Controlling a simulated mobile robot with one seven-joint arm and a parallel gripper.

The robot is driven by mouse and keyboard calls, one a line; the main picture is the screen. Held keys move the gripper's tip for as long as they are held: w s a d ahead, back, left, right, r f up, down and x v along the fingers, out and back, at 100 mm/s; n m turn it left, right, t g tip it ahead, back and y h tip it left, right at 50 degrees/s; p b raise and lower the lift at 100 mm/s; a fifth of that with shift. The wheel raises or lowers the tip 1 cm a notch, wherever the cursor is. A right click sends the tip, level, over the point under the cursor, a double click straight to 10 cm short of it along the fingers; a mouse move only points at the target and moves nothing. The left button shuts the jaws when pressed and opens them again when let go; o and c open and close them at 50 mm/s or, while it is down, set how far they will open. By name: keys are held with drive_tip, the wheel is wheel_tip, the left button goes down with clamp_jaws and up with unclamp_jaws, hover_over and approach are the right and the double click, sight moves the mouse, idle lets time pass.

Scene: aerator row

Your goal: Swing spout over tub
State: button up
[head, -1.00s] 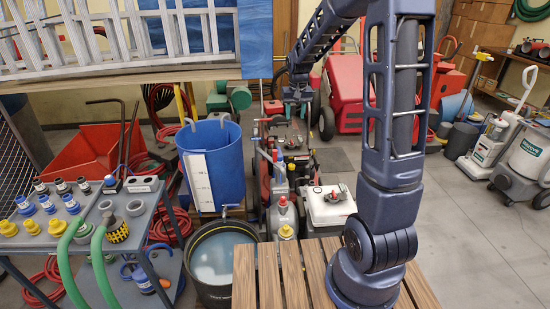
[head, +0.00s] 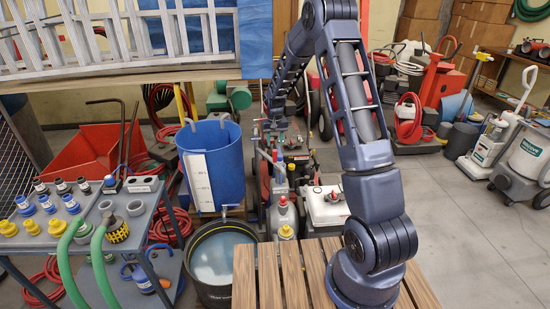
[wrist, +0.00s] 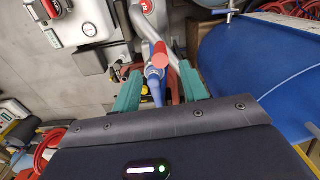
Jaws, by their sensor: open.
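A black tub (head: 200,283) of pale water stands at the front centre in the head view. A tall blue barrel (head: 214,180) with a white scale stands behind it. What looks like a small metal spout (head: 226,210) sits low on the barrel, at the tub's far rim. My gripper (head: 270,122) is small in the head view, right of the barrel. In the wrist view its green fingers (wrist: 160,90) are apart. A blue stem (wrist: 156,88) with a red cap (wrist: 160,55) shows between and beyond them; I cannot tell whether they touch it. The barrel also shows at right (wrist: 262,70).
A white tank (head: 326,212) and a grey bottle-like part (head: 284,215) stand right of the tub. A slatted wooden bench (head: 290,275) is in front. A cart (head: 150,215) with fittings and green hoses (head: 102,265) is at left. Open floor lies at right.

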sight(275, 162)
wheel_tip(275, 162, down, 9)
drive_tip(key=shift+f, duration=0.2)
idle(0.4)
clamp_jaws()
